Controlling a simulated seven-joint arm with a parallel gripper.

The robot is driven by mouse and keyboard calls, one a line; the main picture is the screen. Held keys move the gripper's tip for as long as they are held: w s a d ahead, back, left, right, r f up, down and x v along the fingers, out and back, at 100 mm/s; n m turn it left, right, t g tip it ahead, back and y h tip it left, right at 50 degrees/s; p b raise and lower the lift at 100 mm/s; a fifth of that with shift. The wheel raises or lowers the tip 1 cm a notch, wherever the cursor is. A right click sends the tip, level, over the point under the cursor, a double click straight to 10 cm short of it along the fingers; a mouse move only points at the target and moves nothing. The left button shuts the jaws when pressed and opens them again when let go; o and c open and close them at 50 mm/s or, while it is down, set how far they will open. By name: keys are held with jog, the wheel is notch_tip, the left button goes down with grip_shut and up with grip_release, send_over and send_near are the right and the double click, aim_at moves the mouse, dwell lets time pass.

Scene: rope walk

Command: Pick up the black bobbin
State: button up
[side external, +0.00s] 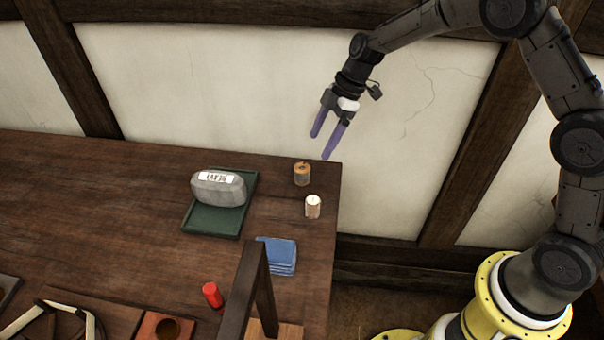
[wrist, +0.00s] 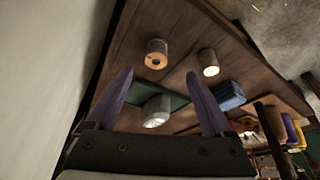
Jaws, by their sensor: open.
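I see no black bobbin in either view. An orange-brown bobbin (side external: 302,174) with a dark centre stands near the table's far right corner; it also shows in the wrist view (wrist: 156,54). A white-topped bobbin (side external: 313,206) stands close by, and also shows in the wrist view (wrist: 209,62). A red bobbin-like cylinder (side external: 212,295) leans near the front. My gripper (side external: 322,146) is open and empty, in the air above the table's far right corner. Its two purple fingers frame the wrist view (wrist: 159,75).
A grey labelled block (side external: 217,189) sits on a green tray (side external: 212,223). A blue stack (side external: 277,256) lies in front of the white-topped bobbin. A dark wooden post (side external: 247,290) rises at the front. A wall stands behind the table.

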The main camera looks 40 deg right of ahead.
aim_at(305, 167)
jog(key=x, duration=0.5)
jog(key=shift+a+f, duration=0.1)
jog(key=shift+f, duration=0.15)
jog(key=shift+w+x, duration=0.2)
jog(key=shift+x, duration=1.05)
jog(key=shift+w+x, duration=0.15)
jog(key=shift+x, duration=1.1)
jog(key=shift+r, duration=0.1)
grip_shut()
